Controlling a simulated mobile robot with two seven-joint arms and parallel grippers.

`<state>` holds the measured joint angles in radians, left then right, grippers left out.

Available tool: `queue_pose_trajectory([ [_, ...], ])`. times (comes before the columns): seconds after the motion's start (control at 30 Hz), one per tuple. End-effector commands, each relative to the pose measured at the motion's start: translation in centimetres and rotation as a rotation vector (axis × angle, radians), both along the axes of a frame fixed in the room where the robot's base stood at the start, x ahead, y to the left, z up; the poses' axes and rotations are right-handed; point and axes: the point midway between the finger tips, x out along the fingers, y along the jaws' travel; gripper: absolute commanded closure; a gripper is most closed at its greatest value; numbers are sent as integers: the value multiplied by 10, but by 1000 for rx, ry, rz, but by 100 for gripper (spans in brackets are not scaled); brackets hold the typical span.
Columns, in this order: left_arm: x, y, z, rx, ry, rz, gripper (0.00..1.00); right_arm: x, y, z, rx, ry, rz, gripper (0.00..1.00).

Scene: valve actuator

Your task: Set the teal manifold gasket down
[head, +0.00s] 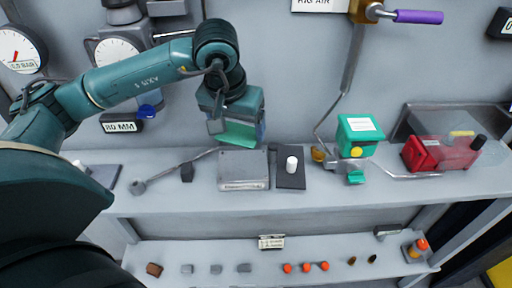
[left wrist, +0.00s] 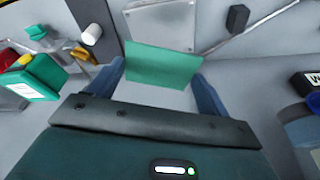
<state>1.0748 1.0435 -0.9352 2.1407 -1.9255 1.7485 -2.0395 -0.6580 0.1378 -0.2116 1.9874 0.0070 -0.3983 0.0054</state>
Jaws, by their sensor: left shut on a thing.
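My left gripper (head: 238,122) is above the bench, near the wall. It is shut on the teal manifold gasket (head: 239,135), a flat teal piece. In the left wrist view the gasket (left wrist: 163,66) sits between the two blue fingers of the gripper (left wrist: 162,80). The head view shows it just above and behind a grey metal block (head: 243,168), apart or touching I cannot tell. The block's face also shows beyond the gasket in the left wrist view (left wrist: 160,25). My right gripper is not in view.
A dark pad (head: 291,180) with a white cylinder (head: 292,163) lies right of the block. A teal box with a white label (head: 358,135) and a red unit (head: 440,153) stand farther right. A lever rod (head: 170,174) lies left. A lower shelf (head: 215,255) holds several small parts.

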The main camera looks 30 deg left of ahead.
Motion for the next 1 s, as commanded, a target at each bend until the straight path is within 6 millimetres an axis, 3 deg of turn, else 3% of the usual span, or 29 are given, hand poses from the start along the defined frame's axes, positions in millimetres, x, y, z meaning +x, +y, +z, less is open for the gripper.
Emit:
queue_pose_trajectory([
  [0.17,0,0,-7,1,1,0,43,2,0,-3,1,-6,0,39],
  [0.4,-1,0,-48,0,3,0,43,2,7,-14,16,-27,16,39],
  [0.57,-1,0,-61,0,1,0,43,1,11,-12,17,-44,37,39],
  [0.8,-1,0,-99,1,2,0,43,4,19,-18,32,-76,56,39],
  [1.0,-1,0,-100,0,0,0,43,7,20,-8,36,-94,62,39],
])
